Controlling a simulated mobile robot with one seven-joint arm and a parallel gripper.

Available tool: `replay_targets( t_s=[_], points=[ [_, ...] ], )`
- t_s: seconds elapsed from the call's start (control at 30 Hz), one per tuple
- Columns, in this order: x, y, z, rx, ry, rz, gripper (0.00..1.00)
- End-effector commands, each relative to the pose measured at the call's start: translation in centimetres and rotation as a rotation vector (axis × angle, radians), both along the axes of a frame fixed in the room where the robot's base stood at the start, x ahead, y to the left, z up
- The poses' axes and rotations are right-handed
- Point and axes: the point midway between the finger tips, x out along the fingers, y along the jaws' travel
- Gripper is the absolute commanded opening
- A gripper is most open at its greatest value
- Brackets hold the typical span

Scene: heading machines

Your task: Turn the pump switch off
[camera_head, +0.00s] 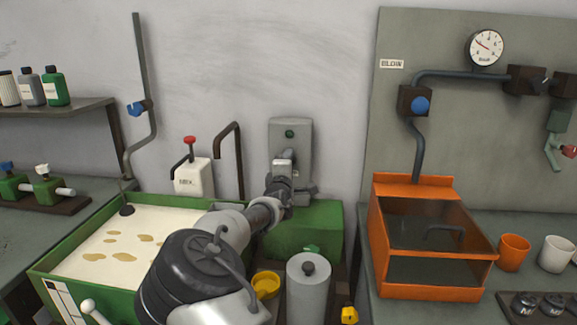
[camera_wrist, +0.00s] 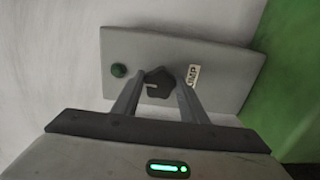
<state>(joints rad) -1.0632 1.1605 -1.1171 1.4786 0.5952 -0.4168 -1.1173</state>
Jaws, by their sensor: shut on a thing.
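The pump switch is a grey wall box (camera_head: 303,130) with a round green lamp or button (camera_head: 289,134) on its upper part. In the wrist view the box (camera_wrist: 215,85) carries a partly covered PUMP label (camera_wrist: 193,76), the green round part (camera_wrist: 119,70) and a dark knob (camera_wrist: 157,84). My gripper (camera_wrist: 163,78) is shut on the dark knob, with one finger on each side. In the head view my gripper (camera_head: 283,170) is in front of the lower part of the box and hides the knob. I cannot tell whether the green part is lit.
A green block (camera_head: 318,228) stands below the box. A green-rimmed tank of pale liquid (camera_head: 75,238) is at the left, with a white red-topped container (camera_head: 193,177) behind it. A grey cylinder (camera_head: 308,290) stands in front. An orange box (camera_head: 440,292) is at the right.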

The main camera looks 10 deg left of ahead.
Motion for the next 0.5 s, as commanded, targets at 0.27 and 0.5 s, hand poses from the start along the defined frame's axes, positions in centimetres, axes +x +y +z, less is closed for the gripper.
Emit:
replay_targets(
  t_s=[0.27,0.5],
  points=[
    [-0.01,0.05,0.04,-0.017,0.0,0.001,0.17],
    [-0.01,0.06,0.04,-0.016,0.0,0.001,0.41]
  ],
)
